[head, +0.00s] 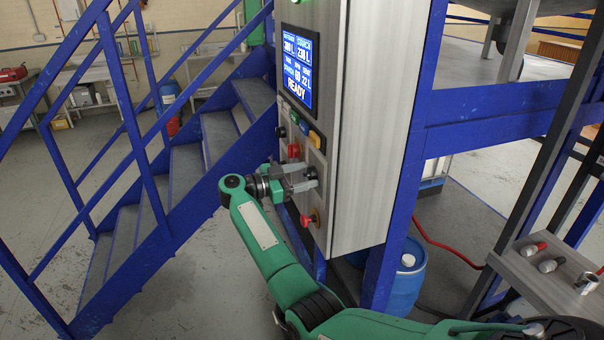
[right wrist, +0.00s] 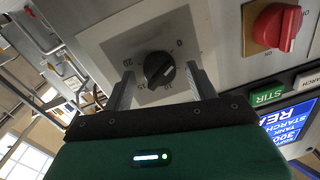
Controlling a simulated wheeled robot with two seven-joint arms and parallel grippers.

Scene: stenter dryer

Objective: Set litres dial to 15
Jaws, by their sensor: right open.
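The litres dial is a black round knob (right wrist: 158,70) on a pale square plate (right wrist: 112,38) with printed numbers, among them 0, 10, 15 and 20. A short white mark shows on the knob; I cannot tell exactly which number it points to. My right gripper (right wrist: 161,84) is open, with one finger on each side of the knob; contact is not clear. In the head view the right gripper (head: 300,181) reaches the panel at the knob (head: 311,173), which its fingers partly hide. My left gripper is not in view.
The grey control cabinet (head: 375,120) carries a lit screen (head: 297,70) reading READY. Another red knob (head: 308,220) sits below. Blue stairs (head: 185,170) stand left.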

